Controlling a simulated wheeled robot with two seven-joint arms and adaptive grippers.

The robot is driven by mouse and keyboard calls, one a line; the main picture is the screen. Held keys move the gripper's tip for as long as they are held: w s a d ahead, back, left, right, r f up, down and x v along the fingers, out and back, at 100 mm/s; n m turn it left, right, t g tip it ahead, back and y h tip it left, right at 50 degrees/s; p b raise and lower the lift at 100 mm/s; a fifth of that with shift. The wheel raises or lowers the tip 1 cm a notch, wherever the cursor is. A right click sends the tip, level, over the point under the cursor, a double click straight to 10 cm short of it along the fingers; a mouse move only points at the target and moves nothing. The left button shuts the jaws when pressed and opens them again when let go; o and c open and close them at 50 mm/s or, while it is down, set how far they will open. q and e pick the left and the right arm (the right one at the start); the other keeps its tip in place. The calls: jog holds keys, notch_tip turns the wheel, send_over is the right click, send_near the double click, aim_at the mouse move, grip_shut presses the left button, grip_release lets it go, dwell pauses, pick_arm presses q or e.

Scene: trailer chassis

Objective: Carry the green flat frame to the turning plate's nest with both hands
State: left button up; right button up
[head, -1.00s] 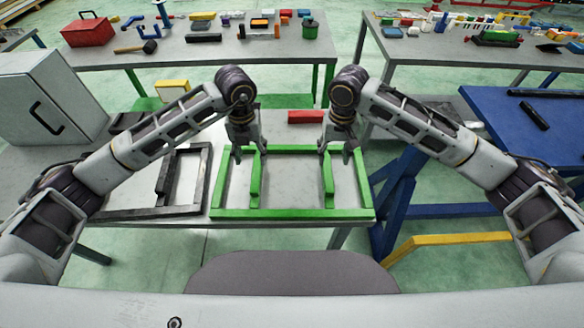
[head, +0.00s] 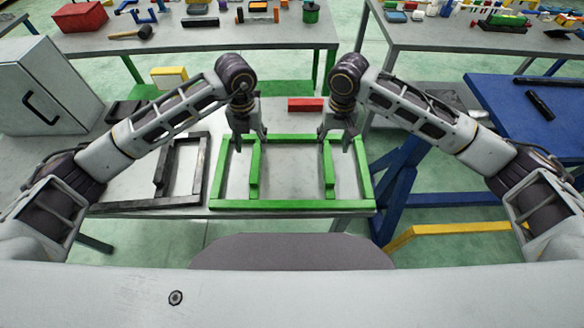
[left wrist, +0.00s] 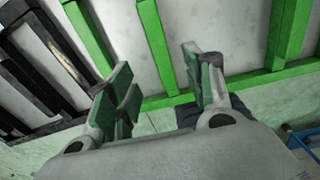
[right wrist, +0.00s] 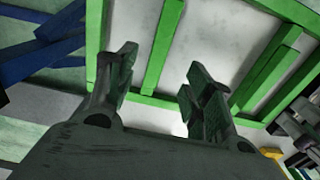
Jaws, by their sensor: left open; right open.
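The green flat frame (head: 290,204) lies flat on the grey table. It is a rectangle with two inner bars. My left gripper (head: 247,142) is open above the far end of its left inner bar. My right gripper (head: 337,143) is open above the far end of its right inner bar. In the left wrist view, a green bar (left wrist: 154,42) shows between the spread fingers (left wrist: 163,88). In the right wrist view, a green bar (right wrist: 163,45) likewise shows between the fingers (right wrist: 163,85). Contact cannot be told. I cannot identify the turning plate's nest.
A black frame (head: 203,165) lies left of the green one. A red block (head: 305,105) lies behind it. A grey cabinet (head: 45,90) stands at the left. A blue table (head: 540,90) stands at the right. Two tables with tools (head: 210,40) stand at the back.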

aim_at(255, 162)
pick_arm(q)
jog(key=shift+f, duration=6.2)
pick_arm(e)
jog(key=shift+s+f, duration=0.1)
jog(key=shift+f, duration=6.1)
pick_arm(q)
grip_shut()
pick_arm(e)
grip_shut()
pick_arm(q)
jog(key=shift+r, duration=0.1)
pick_arm(e)
jog(key=shift+r, duration=0.1)
